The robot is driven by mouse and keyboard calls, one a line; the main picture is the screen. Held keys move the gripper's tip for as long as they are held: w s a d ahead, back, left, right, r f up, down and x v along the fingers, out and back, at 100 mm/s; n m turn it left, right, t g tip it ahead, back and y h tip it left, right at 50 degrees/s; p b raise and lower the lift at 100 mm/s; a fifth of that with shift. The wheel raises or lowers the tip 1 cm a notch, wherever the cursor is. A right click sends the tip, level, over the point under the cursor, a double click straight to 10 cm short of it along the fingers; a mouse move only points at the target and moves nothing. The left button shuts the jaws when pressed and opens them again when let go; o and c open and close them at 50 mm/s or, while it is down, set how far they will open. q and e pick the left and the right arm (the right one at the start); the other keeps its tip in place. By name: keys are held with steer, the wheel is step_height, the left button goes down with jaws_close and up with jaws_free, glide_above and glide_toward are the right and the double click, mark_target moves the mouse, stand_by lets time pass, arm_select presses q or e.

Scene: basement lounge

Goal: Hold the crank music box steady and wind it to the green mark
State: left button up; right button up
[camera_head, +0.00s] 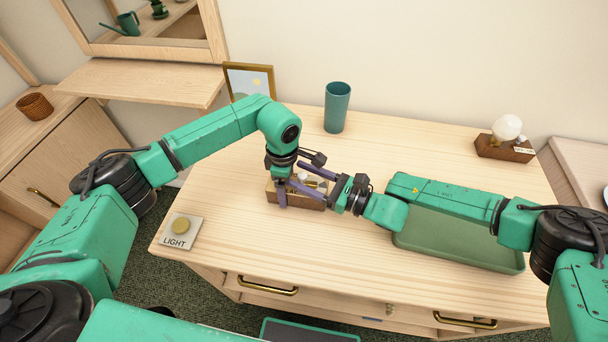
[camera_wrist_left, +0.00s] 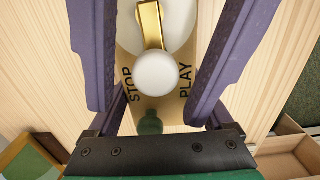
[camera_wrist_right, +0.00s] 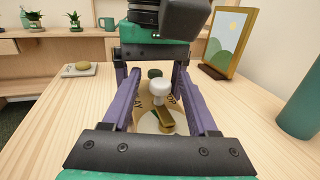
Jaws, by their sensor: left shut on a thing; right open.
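The music box (camera_head: 312,203) is a wooden block with a brass-coloured top on the desk. In the left wrist view its top (camera_wrist_left: 172,105) reads STOP and PLAY. A brass crank (camera_wrist_left: 150,25) carries a white knob (camera_wrist_left: 156,73), and a round green piece (camera_wrist_left: 150,122) lies beyond the knob. My left gripper (camera_head: 300,198) is shut on the box, one finger along each side. My right gripper (camera_head: 306,181) is open. In the right wrist view the white knob (camera_wrist_right: 160,88) and crank (camera_wrist_right: 165,120) show between its fingers, with no clear contact.
A green tray (camera_head: 450,256) lies under my right forearm. A teal cup (camera_head: 337,107) and a picture frame (camera_head: 250,80) stand behind. A LIGHT button (camera_head: 181,228) is at the desk's left edge, and a bulb on a wooden base (camera_head: 505,148) is at back right.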

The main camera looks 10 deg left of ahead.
steer(key=v, duration=1.2)
arm_select(q)
steer(key=o, duration=1.6)
steer(key=shift+c, duration=0.2)
